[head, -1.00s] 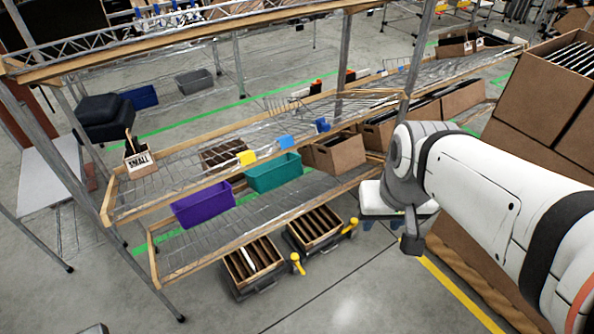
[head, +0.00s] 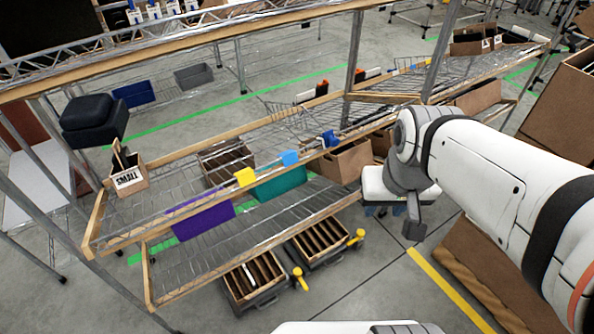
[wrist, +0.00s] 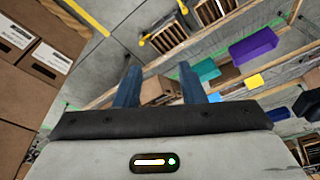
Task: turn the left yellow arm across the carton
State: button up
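Two open brown cartons with dark dividers sit tilted on dark stands on the floor below the rack: the left carton (head: 252,281) and the right carton (head: 320,241). The left yellow arm (head: 300,280) sticks out beside the left carton's right end, not across it. The right yellow arm (head: 356,238) is likewise beside its carton. The wrist view shows the right carton (wrist: 170,36) with its yellow arm (wrist: 146,39), and part of the left carton (wrist: 211,11) at the top edge. My gripper (wrist: 157,82) has two blue fingers apart with nothing between them, well away from both cartons.
A wire rack with wooden rails (head: 240,235) stands over the cartons, holding a purple bin (head: 203,221) and a teal bin (head: 283,184). Large brown cartons (head: 560,115) are stacked at the right.

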jog(key=shift+o, duration=1.4)
jog(key=shift+w+d+f, duration=0.1)
jog(key=shift+w+f, duration=0.2)
jog(key=shift+w, duration=0.05)
jog(key=shift+o, duration=1.1)
jog(key=w+a+f+b, duration=0.1)
jog(key=w+f+b, duration=0.3)
jog(key=w+f, duration=0.3)
jog(key=w+a+f+g+b, duration=0.1)
jog(key=w+f+b, duration=0.3)
jog(key=w+f, duration=0.4)
jog(key=shift+w+a+m+b, duration=0.15)
jog(key=shift+a+m+b, duration=0.25)
jog(key=shift+a, duration=0.35)
jog(key=m+g+b, duration=0.1)
jog(key=b, duration=1.1)
send_over(298, 271)
jog(key=w+d, duration=0.3)
notch_tip(298, 271, down, 41)
jog(key=shift+m+g, duration=0.3)
jog(key=s+a+f+b, duration=0.1)
jog(key=f+b, duration=0.1)
jog(key=f, duration=0.8)
jog(key=s+a+f+b, duration=0.1)
jog(key=f+b, duration=0.1)
jog(key=f, duration=0.8)
jog(key=s+a+f+b, duration=0.1)
jog(key=f+b, duration=0.2)
jog(key=f, duration=0.7)
jog(key=shift+a, duration=0.15)
